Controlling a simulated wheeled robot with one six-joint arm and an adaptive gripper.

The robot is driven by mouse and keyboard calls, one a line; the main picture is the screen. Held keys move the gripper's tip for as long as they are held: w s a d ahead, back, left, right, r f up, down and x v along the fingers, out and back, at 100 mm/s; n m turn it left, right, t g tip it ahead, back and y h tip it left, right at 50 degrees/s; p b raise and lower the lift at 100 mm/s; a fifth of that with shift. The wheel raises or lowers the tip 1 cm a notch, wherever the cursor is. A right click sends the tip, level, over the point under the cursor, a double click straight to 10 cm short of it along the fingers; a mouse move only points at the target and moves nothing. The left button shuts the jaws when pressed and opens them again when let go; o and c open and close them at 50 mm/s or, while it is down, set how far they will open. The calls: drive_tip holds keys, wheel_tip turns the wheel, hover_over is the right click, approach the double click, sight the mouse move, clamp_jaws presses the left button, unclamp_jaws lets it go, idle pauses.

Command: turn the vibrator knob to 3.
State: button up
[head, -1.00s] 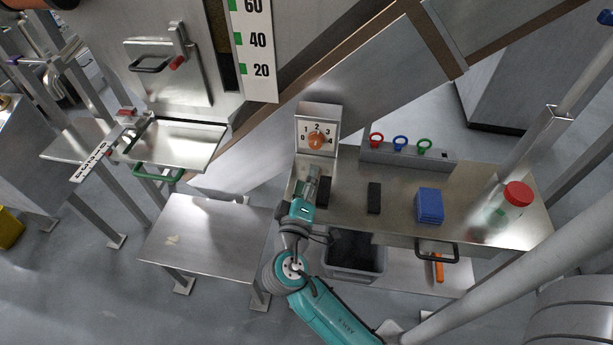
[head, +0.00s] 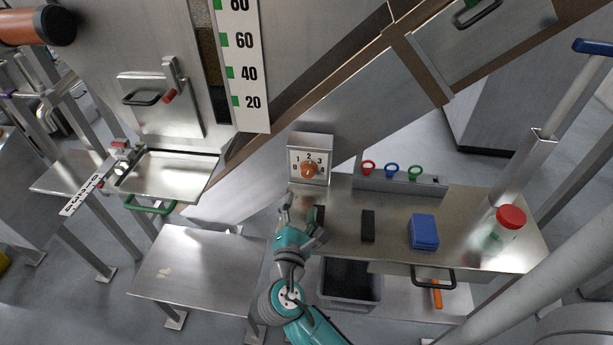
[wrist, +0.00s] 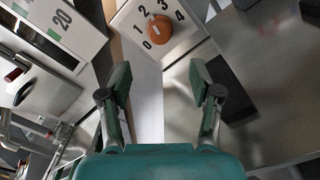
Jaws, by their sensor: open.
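The vibrator knob (head: 308,170) is an orange round dial on the white face of a metal control box (head: 311,141), marked 0 to 4. In the wrist view the knob (wrist: 158,27) is at top centre, with the numbers around its upper and left side. A pale mark shows on the knob, but I cannot tell exactly which number it points to. My gripper (head: 299,207) is open and empty, below the knob in the head view. In the wrist view its two fingers (wrist: 160,80) are spread, with the knob beyond the tips and apart from them.
A metal table (head: 385,215) holds a black block (head: 368,226), a blue block (head: 423,231) and a red-lidded jar (head: 510,218). A rack (head: 400,184) with coloured rings stands behind.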

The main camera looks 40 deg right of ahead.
sight(307, 175)
drive_tip(key=n, duration=0.2)
drive_tip(key=shift+n, duration=0.4)
drive_tip(key=shift+w+d, duration=0.15)
drive_tip(key=x, duration=1)
drive_tip(key=shift+w+d, duration=0.2)
drive_tip(key=c, duration=1.1)
